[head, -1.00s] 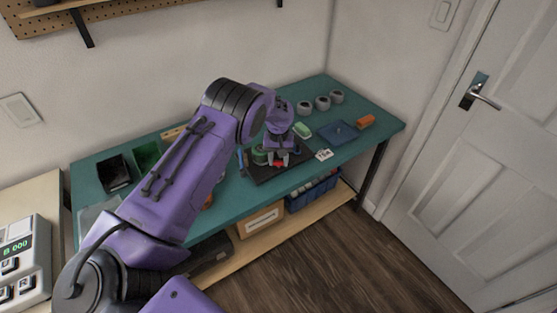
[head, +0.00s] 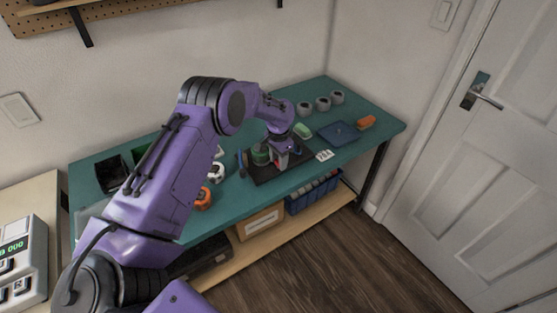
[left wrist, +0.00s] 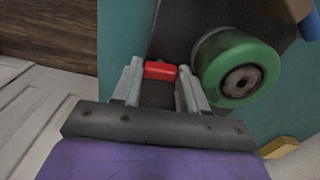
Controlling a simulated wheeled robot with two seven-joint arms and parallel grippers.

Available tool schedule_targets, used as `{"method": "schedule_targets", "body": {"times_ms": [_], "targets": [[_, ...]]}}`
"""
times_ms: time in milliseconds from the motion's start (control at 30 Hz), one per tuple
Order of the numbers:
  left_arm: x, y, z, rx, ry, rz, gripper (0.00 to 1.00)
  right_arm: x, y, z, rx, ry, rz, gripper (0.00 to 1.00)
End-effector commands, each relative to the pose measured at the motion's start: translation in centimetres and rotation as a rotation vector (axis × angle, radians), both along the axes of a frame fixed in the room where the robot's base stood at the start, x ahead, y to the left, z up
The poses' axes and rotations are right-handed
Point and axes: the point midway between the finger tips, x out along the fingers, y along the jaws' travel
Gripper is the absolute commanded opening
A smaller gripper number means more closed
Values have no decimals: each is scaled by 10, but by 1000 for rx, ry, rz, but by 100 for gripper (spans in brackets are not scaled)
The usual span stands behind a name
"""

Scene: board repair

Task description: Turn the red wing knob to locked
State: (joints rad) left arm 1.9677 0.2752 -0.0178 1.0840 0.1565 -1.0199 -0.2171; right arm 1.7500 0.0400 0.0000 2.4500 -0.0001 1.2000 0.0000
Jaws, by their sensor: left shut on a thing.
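The red wing knob (left wrist: 160,70) shows in the left wrist view between the two fingers of my left gripper (left wrist: 161,84). The fingers are shut on it. In the head view my left gripper (head: 282,158) reaches down over the dark board (head: 262,176) on the teal bench, and the gripper hides most of the knob. A green round part (left wrist: 238,72) with a dark hub stands on the board right beside the right finger in the wrist view; it also shows in the head view (head: 260,155). No lock marking can be read. My right gripper is not in view.
The teal bench (head: 240,199) also holds several grey round parts at the back right, a blue mat (head: 339,133), an orange block (head: 366,122), a white card (head: 324,155) and an orange ring (head: 204,199). A door (head: 480,150) stands at right.

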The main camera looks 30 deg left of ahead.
Motion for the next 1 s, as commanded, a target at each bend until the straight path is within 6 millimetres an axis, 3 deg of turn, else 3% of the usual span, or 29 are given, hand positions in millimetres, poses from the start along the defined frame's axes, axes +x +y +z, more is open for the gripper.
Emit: {"method": "schedule_targets", "body": {"times_ms": [767,800,867,1000], "targets": [[0,0,0,0,-1,-106,12,0,0,-2,0,0,0,100],[0,0,0,0,-1,-106,46,0,0,-2,0,0,0,100],[0,0,0,1,0,-106,65,0,0,-2,0,0,0,100],[-1,3,0,2,0,-103,68,0,0,-2,0,0,0,100]]}}
